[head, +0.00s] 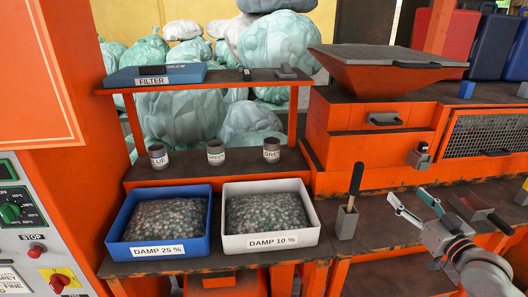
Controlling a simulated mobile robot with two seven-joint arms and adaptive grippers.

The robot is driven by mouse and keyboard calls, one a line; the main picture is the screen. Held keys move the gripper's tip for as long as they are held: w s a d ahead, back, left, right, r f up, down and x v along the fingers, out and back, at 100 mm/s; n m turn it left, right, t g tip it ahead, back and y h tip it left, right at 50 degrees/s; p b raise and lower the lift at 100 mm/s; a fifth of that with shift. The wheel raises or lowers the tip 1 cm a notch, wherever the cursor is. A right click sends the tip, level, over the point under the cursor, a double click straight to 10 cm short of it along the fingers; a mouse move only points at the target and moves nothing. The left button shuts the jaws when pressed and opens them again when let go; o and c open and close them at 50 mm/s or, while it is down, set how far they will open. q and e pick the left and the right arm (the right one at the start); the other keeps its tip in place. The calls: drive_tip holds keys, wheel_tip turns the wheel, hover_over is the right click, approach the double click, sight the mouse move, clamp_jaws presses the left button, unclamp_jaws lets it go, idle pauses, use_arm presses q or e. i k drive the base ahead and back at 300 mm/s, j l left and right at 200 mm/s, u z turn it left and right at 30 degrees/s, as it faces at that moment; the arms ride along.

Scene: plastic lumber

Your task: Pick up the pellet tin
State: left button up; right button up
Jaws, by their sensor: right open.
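Three small grey tins stand upright in a row on the middle shelf: one labelled BLUE (158,157), one GREEN (216,153) and one GREY (271,150). No label reading "pellet" shows, so I cannot tell which is the pellet tin. My right gripper (407,194) is at the lower right, over the bench. Its two fingers are spread apart, pointing up and left, with nothing between them. It is well to the right of the tins and touches none of them. My left gripper is not in view.
A blue tray DAMP 25% (202,238) and a white tray DAMP 10% (312,233) hold pellets in front of the tins. A holder with a black-handled tool (347,222) stands between trays and gripper. A filter box (157,75) sits on the shelf above.

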sight(272, 145)
drive_tip(key=j+z, duration=0.15)
drive_tip(key=j, duration=0.75)
drive_tip(key=i+j+u, duration=0.15)
drive_tip(key=i+l+u, duration=0.45)
drive_tip(key=u, duration=0.15)
